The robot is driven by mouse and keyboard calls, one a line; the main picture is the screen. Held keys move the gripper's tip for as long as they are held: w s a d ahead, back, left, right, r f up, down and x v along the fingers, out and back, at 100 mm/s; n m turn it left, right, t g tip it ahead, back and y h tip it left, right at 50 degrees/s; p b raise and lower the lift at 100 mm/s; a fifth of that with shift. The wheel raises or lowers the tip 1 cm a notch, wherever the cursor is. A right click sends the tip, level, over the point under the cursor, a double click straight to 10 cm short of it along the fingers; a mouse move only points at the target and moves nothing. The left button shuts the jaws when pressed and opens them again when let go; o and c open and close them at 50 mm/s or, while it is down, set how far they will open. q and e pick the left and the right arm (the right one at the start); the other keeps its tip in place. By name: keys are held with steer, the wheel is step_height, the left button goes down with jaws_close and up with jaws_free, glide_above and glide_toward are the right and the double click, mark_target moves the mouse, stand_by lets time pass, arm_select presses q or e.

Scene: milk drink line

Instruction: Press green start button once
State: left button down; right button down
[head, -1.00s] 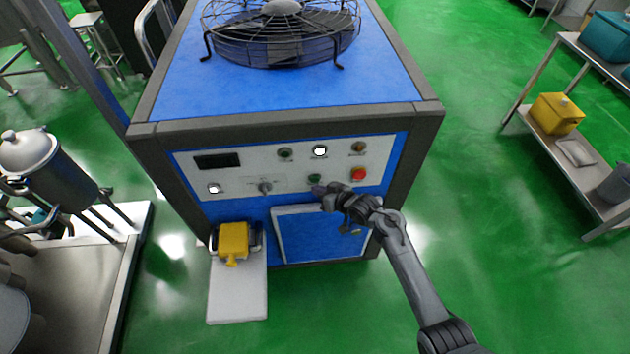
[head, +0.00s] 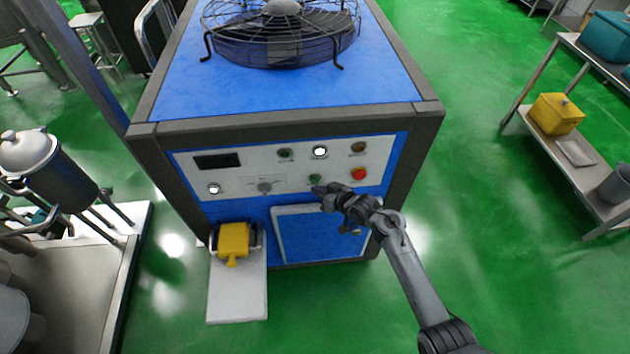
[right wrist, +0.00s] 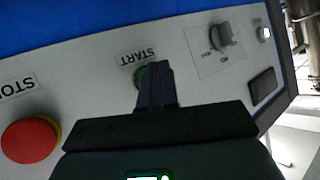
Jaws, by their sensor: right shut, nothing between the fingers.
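The green start button (head: 315,178) is on the white front panel of the blue machine, in the lower row. In the right wrist view the green button (right wrist: 140,76) shows under the START label, partly hidden behind my fingers. My right gripper (head: 318,189) is shut and empty, with its fingertips just below and in front of the button. In the right wrist view the closed fingertips (right wrist: 155,68) overlap the button's right side. I cannot tell whether they touch it. My left gripper is not in view.
A red stop button (head: 358,174) sits to the right of the green one, and a rotary knob (head: 265,187) to its left. A yellow item (head: 233,240) sits on a white ledge at the machine's lower left. Open green floor lies to the right.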

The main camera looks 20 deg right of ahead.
stand_by(0.7)
steer(key=shift+w, duration=0.15)
steer(key=shift+w+d, duration=0.1)
steer(key=shift+w, duration=0.2)
stand_by(0.4)
steer(key=shift+w+d+b, duration=0.1)
steer(key=shift+w+b, duration=0.25)
steer(key=shift+w, duration=0.05)
stand_by(0.6)
steer(key=shift+s+a+p, duration=0.2)
steer(key=shift+s+p, duration=0.6)
steer(key=shift+p, duration=0.2)
